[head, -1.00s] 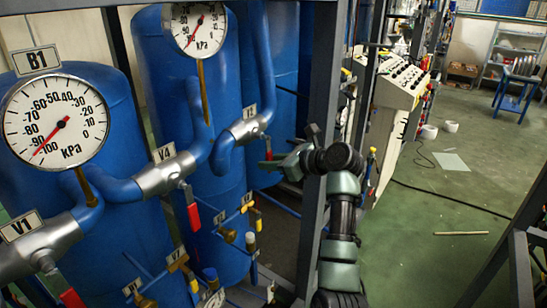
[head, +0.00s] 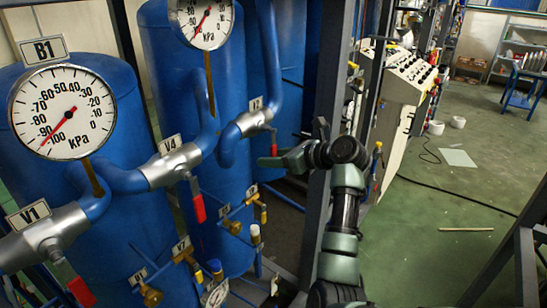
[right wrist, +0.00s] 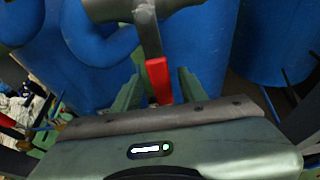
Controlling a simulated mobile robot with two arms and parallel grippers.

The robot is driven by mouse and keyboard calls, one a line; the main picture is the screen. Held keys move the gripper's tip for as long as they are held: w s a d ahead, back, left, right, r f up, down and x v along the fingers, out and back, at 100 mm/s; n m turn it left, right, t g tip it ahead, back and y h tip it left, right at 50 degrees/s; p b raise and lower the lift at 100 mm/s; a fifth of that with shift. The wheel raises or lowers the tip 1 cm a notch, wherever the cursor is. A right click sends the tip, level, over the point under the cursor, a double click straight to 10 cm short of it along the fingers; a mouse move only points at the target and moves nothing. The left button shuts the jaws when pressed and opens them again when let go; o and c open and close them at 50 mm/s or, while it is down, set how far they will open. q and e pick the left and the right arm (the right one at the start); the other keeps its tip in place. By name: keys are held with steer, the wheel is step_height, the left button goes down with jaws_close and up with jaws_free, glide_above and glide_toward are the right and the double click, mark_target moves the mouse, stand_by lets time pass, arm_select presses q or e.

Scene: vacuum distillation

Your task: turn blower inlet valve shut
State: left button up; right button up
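A silver valve body (head: 254,122) sits on a blue pipe, under a small tag that I cannot read clearly. Its red-tipped lever shows up close in the right wrist view (right wrist: 158,80), hanging down from the metal valve. My right gripper (head: 268,162) is just below this valve in the head view. In the right wrist view its fingers (right wrist: 159,92) are apart, one on each side of the red lever, with gaps visible. I cannot tell whether this is the blower inlet valve. My left gripper is not in view.
Valves V4 (head: 172,166) and V1 (head: 48,238) have red levers hanging down. Blue tanks (head: 110,215) and pressure gauge B1 (head: 62,112) stand left. A dark upright post (head: 322,130) is close to my right arm. Open green floor (head: 430,230) lies right.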

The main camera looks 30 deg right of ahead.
steer(key=shift+d, duration=0.1)
steer(key=shift+s+d+r, duration=0.1)
steer(key=shift+s, duration=0.15)
steer(key=b+v, duration=0.2)
steer(key=v, duration=0.5)
steer(key=shift+b, duration=0.4)
